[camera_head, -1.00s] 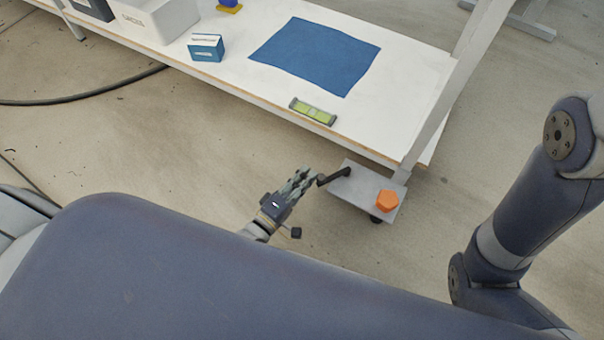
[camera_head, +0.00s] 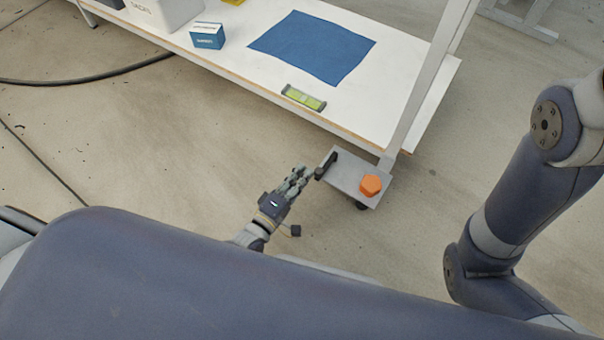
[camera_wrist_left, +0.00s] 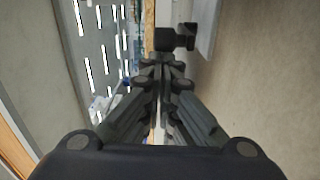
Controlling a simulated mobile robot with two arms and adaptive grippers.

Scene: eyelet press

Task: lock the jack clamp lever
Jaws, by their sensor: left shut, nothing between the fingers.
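The jack clamp lever (camera_head: 327,164) is a short black handle on a grey plate (camera_head: 345,181) at the foot of the bench leg. It lies along the plate's left edge, its near end towards my left gripper. My left gripper (camera_head: 306,171) is shut and empty, its fingertips close beside the lever's near end. In the left wrist view the lever (camera_wrist_left: 175,39) shows as a dark piece just beyond the fingertips (camera_wrist_left: 162,62); I cannot tell whether they touch. My right gripper is out of view.
An orange hexagonal knob (camera_head: 371,185) sits on the plate. The white bench top (camera_head: 228,68) above carries a blue mat (camera_head: 312,47), a green level (camera_head: 303,98) and a small blue box (camera_head: 207,36).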

